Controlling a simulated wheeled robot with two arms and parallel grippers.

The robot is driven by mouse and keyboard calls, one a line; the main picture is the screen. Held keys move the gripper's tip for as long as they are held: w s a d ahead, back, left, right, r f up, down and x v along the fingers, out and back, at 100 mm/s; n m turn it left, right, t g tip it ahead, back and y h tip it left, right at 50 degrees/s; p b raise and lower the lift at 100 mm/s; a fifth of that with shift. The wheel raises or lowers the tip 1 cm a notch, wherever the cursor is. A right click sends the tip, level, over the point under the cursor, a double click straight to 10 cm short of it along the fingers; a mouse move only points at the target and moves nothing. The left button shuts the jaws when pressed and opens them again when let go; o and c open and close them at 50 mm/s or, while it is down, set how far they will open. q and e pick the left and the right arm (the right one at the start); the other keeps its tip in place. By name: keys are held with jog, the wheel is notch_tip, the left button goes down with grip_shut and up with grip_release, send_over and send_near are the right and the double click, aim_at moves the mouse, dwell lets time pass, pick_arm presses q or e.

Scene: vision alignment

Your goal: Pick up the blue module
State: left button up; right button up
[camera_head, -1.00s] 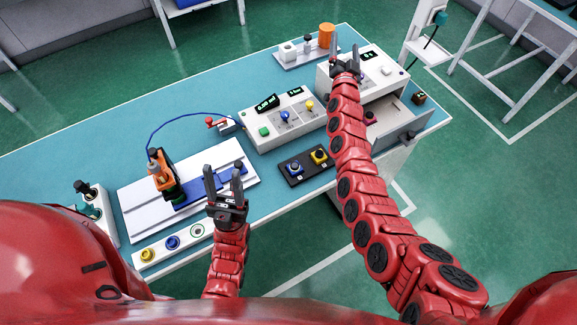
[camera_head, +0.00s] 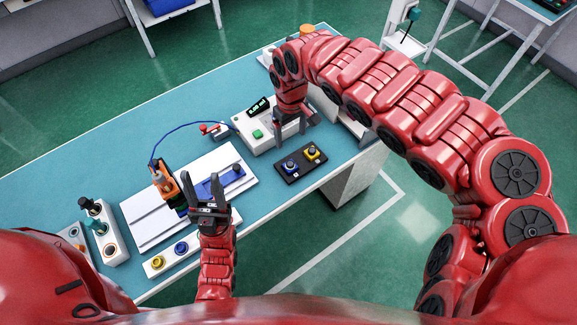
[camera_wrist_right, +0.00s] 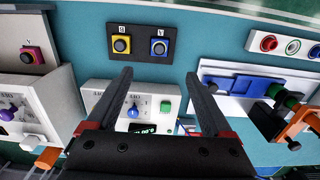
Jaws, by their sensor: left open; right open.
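The blue module (camera_head: 290,166) is a small blue square with a dark round knob. It sits in the left slot of a black tray (camera_head: 289,178), beside a yellow module (camera_head: 311,152). In the right wrist view the blue module (camera_wrist_right: 159,48) lies beyond the fingertips. My right gripper (camera_head: 294,136) points down, open and empty, just behind the black tray; its open fingers (camera_wrist_right: 160,75) also show in the wrist view, apart from the module. My left gripper (camera_head: 203,180) is open and empty near the front of the white rail plate.
A white control box (camera_head: 256,127) with a display and green button stands behind the tray, partly hidden by my right arm. A white rail plate (camera_head: 137,208) holds an orange-and-black fixture (camera_head: 166,184). A white strip (camera_head: 166,256) with coloured rings lies in front.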

jog(key=p, duration=0.2)
send_over(290, 163)
jog(key=f, duration=1)
jog(key=shift+s+a+f, duration=0.1)
jog(key=shift+s+f, duration=0.15)
jog(key=shift+f, duration=0.85)
notch_tip(290, 163, down, 3)
jog(key=shift+w+r+p, duration=0.1)
jog(key=shift+p, duration=0.5)
jog(key=shift+f, duration=0.7)
jog(key=shift+w, duration=0.1)
grip_shut()
jog(key=shift+r, duration=0.25)
